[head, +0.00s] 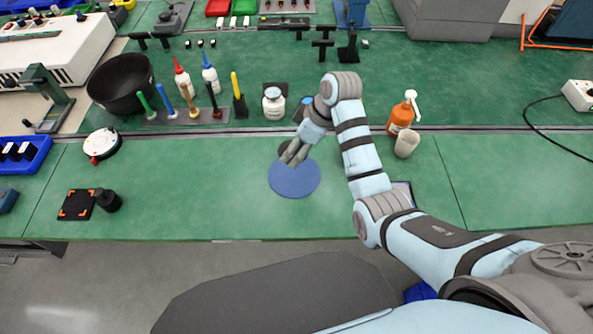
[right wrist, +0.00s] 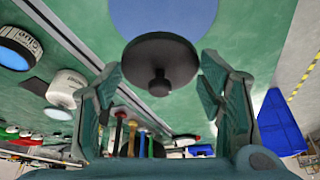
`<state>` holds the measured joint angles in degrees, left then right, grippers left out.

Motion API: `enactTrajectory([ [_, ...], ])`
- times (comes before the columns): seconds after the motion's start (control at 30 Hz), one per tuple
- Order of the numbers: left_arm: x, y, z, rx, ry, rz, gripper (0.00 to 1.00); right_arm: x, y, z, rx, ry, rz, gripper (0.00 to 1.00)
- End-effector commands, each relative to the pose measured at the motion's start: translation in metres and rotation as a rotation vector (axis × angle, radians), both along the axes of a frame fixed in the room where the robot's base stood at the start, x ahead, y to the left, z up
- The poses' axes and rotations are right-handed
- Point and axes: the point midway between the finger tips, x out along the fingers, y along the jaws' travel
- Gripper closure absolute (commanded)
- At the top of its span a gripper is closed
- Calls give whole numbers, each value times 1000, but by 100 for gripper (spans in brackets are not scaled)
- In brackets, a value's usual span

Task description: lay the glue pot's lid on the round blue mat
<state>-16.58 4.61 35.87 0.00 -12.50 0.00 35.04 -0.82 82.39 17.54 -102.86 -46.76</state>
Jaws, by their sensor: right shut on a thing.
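The lid is a black disc with a knob (right wrist: 160,60), in the middle of the right wrist view, between the two fingers of my right gripper (right wrist: 160,92). In the head view my right gripper (head: 293,154) is at the upper edge of the round blue mat (head: 294,181), with a dark bit of the lid (head: 284,147) beside its fingers. The gripper is shut on the lid. The mat (right wrist: 165,17) lies past the lid in the wrist view; I cannot tell the gap. A pot lettered "glue" (right wrist: 14,55) is at that view's left edge. My left gripper is out of view.
A white jar (head: 273,104) stands behind the mat. Left of it are a rack of coloured tools (head: 173,118), bottles and a black bowl (head: 121,84). An orange pump bottle (head: 402,117) and a pale cup (head: 406,144) stand right of my arm.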

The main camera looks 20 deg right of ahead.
Motion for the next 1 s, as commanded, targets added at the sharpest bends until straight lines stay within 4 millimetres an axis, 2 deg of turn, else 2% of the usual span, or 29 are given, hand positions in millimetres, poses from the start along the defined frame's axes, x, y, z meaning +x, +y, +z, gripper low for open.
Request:
enactTrajectory([
  [0.03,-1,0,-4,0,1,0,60,-2,0,-19,0,5,1,57],
  [0.1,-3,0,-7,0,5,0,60,-1,-1,-37,0,3,-1,57],
  [0.27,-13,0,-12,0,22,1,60,-1,-1,-61,0,1,-2,57],
  [0.4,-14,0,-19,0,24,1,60,-1,-1,-89,-1,0,-2,57],
  [0.5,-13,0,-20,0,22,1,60,-1,-1,-97,0,-2,-2,57],
  [0.8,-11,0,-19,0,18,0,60,-1,-1,-98,0,-2,-2,57],
  [0.83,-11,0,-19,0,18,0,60,-1,-1,-99,0,-2,-2,36],
  [0.93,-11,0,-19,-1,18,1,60,-1,-1,-98,-1,-3,-2,20],
  [1.0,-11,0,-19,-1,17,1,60,-1,-1,-98,-1,-3,-2,18],
])
